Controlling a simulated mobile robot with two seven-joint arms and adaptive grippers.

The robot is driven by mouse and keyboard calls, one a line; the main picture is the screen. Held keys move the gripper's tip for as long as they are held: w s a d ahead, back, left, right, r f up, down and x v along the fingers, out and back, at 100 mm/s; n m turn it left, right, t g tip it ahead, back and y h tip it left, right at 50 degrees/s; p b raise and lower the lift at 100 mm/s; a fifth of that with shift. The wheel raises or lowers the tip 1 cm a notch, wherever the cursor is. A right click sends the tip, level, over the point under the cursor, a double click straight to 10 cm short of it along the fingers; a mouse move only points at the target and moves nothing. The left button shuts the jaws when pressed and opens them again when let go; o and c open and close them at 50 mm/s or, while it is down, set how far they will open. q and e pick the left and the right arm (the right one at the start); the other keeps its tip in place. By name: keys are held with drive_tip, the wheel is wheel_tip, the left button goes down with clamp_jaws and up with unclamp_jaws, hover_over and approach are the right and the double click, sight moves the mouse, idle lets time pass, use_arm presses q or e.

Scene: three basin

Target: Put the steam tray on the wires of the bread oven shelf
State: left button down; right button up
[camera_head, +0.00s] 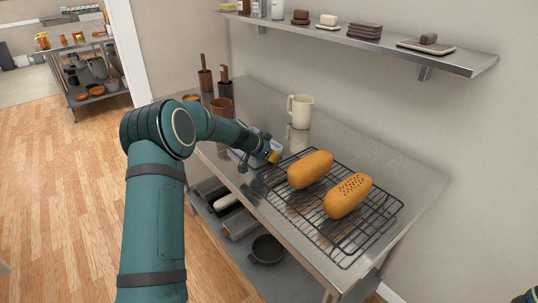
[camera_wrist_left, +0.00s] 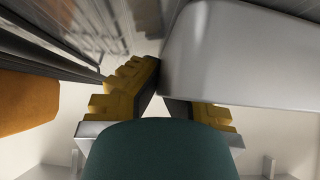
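My left gripper (camera_head: 272,153) is low over the metal table, at the left end of the black wire shelf (camera_head: 345,262). In the left wrist view its yellow-padded fingers (camera_wrist_left: 160,92) come close together at the tips. A smooth grey metal body, which I take for the steam tray (camera_wrist_left: 240,55), fills the upper right. It covers one fingertip and meets the other finger, so the gripper looks shut on its edge. In the head view the tray is mostly hidden behind my arm. My right gripper is out of view.
Two brown loaves, one plain (camera_head: 310,169) and one dotted (camera_head: 348,196), lie on the wire shelf. A cream mug (camera_head: 300,111) stands behind it. Wooden-handled tools in dark holders (camera_head: 224,88) stand at the back left. A wall shelf (camera_head: 455,61) runs above. The table's right end is clear.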

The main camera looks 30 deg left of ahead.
use_arm(q)
drive_tip(key=shift+r+p, duration=0.9)
drive_tip(key=shift+r, duration=4)
